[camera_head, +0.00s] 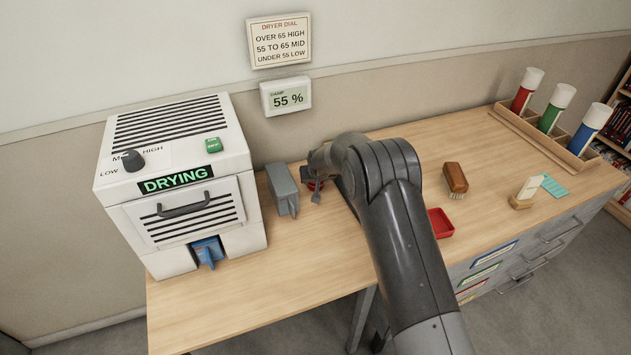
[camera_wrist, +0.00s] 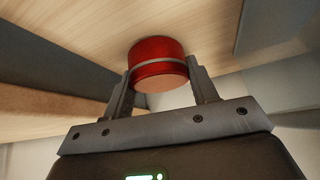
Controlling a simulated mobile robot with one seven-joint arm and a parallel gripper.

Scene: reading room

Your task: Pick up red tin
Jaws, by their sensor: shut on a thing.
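The red tin (camera_wrist: 158,64) is a short round tin with a grey band, held between the two fingers of my gripper (camera_wrist: 160,82) in the wrist view. My gripper is shut on it, one finger on each side. My arm hides much of that spot. I cannot tell whether the tin touches the tabletop.
A white dryer (camera_head: 180,180) reading DRYING stands left, with a grey device (camera_head: 282,190) close to my gripper. The front tabletop (camera_head: 280,285) is clear.

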